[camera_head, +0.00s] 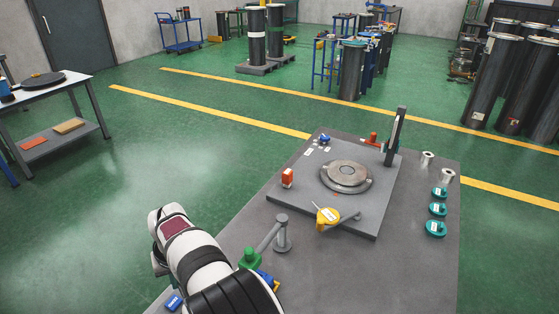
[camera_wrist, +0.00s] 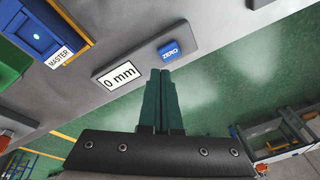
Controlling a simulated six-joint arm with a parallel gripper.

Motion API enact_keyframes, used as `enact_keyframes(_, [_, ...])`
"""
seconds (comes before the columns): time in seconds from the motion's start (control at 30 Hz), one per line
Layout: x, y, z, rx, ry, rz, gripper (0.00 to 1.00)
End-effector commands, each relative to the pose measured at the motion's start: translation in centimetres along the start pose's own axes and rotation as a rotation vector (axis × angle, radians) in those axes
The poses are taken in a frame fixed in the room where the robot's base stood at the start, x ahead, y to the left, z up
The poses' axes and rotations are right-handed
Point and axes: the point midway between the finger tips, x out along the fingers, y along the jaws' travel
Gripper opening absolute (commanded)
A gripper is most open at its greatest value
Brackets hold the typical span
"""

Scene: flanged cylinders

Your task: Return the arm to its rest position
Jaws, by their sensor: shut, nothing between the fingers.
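My gripper (camera_wrist: 162,78) shows in the wrist view with its two dark green fingers together and nothing between them. Its tips are close to a blue block marked ZERO (camera_wrist: 169,49) in the picture; I cannot tell whether they touch it. A label reading "0 mm" (camera_wrist: 119,75) is to the left of the tips. In the head view my white and black arm (camera_head: 205,260) reaches over the front left of the grey bench (camera_head: 330,275). My fingers cannot be made out there.
A blue and yellow block marked MASTER (camera_wrist: 48,32) is at the wrist view's upper left. In the head view, a grey plate (camera_head: 295,198) bears a round flanged disc (camera_head: 346,176) and an upright dark post (camera_head: 394,136). Teal caps (camera_head: 437,209) line the right side. Green floor lies left.

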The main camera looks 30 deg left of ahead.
Motion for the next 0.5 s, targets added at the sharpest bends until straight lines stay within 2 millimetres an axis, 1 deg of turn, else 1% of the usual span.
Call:
enact_keyframes(0.03, [-2.4, 2.9, 0.3, 0.068, 0.003, 0.010, 0.00])
enact_keyframes(0.07, [-4.2, 5.0, 0.9, 0.120, 0.001, 0.018, 0.00])
enact_keyframes(0.1, [-6.8, 8.1, 2.1, 0.203, -0.003, 0.028, 0.00])
enact_keyframes(0.17, [-10.7, 12.5, 5.1, 0.339, -0.012, 0.044, 0.00])
enact_keyframes(0.2, [-13.2, 15.1, 7.5, 0.431, -0.017, 0.053, 0.00])
enact_keyframes(0.27, [-16.7, 18.3, 12.0, 0.576, -0.025, 0.066, 0.00])
enact_keyframes(0.3, [-18.8, 19.9, 15.4, 0.678, -0.029, 0.073, 0.00])
enact_keyframes(0.37, [-21.4, 21.4, 20.9, 0.837, -0.033, 0.082, 0.00])
enact_keyframes(0.4, [-22.7, 21.7, 24.7, 0.944, -0.036, 0.086, 0.00])
enact_keyframes(0.47, [-23.8, 21.2, 30.1, 1.097, -0.041, 0.089, 0.00])
enact_keyframes(0.5, [-24.1, 20.5, 33.1, 1.190, -0.042, 0.088, 0.00])
